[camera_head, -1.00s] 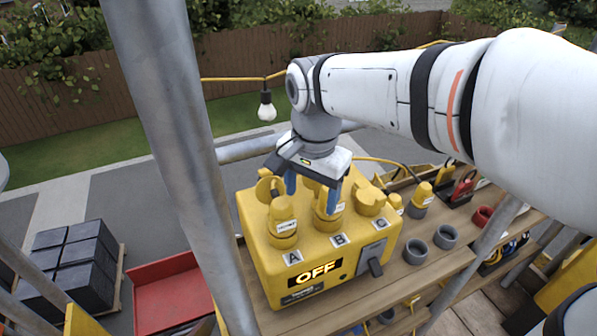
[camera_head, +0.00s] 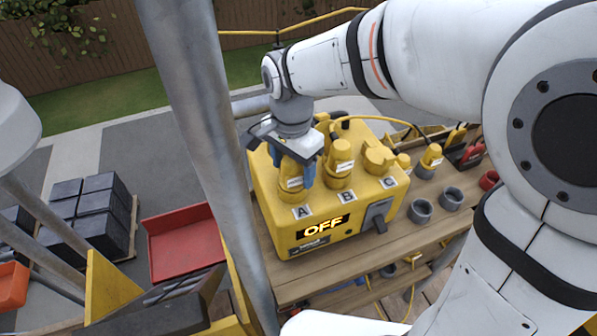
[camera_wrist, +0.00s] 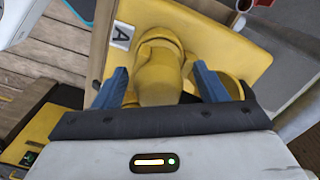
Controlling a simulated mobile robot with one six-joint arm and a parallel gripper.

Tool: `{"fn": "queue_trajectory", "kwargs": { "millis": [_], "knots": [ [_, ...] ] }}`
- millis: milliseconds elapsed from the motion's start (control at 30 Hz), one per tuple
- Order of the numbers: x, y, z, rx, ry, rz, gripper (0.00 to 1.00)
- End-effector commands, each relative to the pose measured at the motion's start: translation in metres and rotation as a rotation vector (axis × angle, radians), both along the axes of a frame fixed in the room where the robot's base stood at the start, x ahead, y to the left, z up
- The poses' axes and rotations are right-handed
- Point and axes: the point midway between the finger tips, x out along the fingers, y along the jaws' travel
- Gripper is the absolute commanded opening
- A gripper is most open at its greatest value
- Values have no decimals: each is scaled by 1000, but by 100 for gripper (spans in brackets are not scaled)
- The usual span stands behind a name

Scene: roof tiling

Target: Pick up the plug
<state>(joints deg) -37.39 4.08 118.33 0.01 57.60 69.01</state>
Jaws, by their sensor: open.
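A yellow power box (camera_head: 265,215) reading OFF stands on a wooden shelf, with sockets labelled A, B and C. A yellow plug (camera_head: 292,184) stands in socket A, and another yellow plug (camera_head: 340,157) in socket B. Socket C (camera_head: 378,158) shows a yellow cover and no plug. My gripper (camera_head: 293,172) is over the plug at A, its blue fingers pointing down on either side. In the wrist view, the plug at A (camera_wrist: 160,75) lies between the open fingers (camera_wrist: 160,88), with gaps on both sides. The fingers partly hide that plug in the head view.
A grey scaffold pole (camera_head: 200,130) rises close left of the box. Grey cups (camera_head: 421,211) and another yellow plug (camera_head: 431,158) stand on the shelf to the right. A red tray (camera_head: 185,240) and stacked dark tiles (camera_head: 95,215) are below left.

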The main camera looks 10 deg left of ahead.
Motion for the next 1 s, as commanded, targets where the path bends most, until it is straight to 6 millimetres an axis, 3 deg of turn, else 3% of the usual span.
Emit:
{"fn": "queue_trajectory", "kwargs": {
  "millis": [167,800,1000],
  "knots": [
    [0,0,0,0,0,1,65],
    [0,1,0,1,-1,2,13],
    [0,1,1,1,-1,2,13]
  ]
}}
